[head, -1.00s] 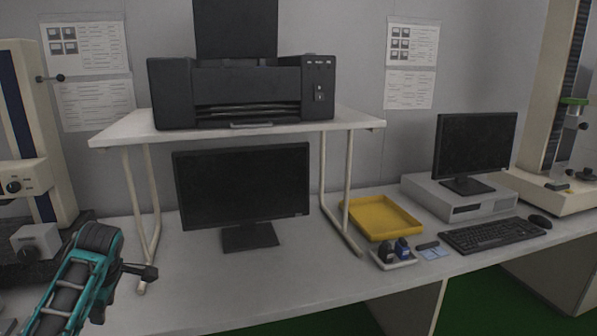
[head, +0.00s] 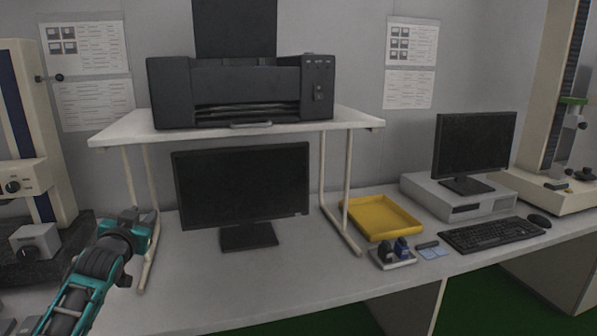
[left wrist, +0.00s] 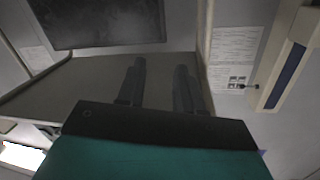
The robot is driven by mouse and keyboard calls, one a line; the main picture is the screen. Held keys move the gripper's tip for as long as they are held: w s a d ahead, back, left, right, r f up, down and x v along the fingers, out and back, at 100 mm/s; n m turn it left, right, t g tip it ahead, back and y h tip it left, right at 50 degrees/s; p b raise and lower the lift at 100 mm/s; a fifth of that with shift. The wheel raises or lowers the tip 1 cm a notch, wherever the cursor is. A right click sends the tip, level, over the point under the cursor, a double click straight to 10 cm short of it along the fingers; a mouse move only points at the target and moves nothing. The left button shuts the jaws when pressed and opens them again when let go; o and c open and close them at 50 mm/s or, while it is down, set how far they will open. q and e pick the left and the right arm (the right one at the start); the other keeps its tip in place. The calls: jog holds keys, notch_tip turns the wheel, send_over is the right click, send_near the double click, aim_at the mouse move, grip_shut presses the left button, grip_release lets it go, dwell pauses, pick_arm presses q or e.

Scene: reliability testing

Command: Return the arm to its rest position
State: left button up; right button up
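My left arm, teal and black, comes in at the lower left of the head view. My left gripper (head: 135,222) is above the left part of the bench, by the left legs of the white shelf stand (head: 118,140). In the left wrist view my left gripper (left wrist: 160,65) shows two dark fingers, parallel and apart, with nothing between them. My right gripper is in neither view.
The white bench (head: 200,292) holds a black monitor (head: 240,185) under the stand, a yellow tray (head: 382,219), a keyboard (head: 492,234) and a second monitor (head: 475,145). A printer (head: 245,90) stands on the shelf. A testing machine (head: 38,130) is at the left.

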pick_arm(q)
jog(key=s+d+f+m+g+h, duration=0.1)
jog(key=s+d+f, duration=0.4)
jog(key=s+f, duration=0.3)
jog(key=s+d+f+m+g+h, duration=0.1)
jog(key=s+d+f+g+h, duration=0.1)
jog(key=s+d+f, duration=0.6)
jog(key=s+d+f+g, duration=0.1)
jog(key=s+f, duration=0.3)
jog(key=s, duration=0.3)
jog(key=s+d+f+g, duration=0.1)
jog(key=s+d+f, duration=0.1)
jog(key=s+f, duration=0.2)
jog(key=s+d+f+n+g+h, duration=0.1)
jog(key=s+f, duration=0.3)
jog(key=s, duration=0.6)
jog(key=shift+s+d+f, duration=0.35)
jog(key=shift+s+f, duration=0.05)
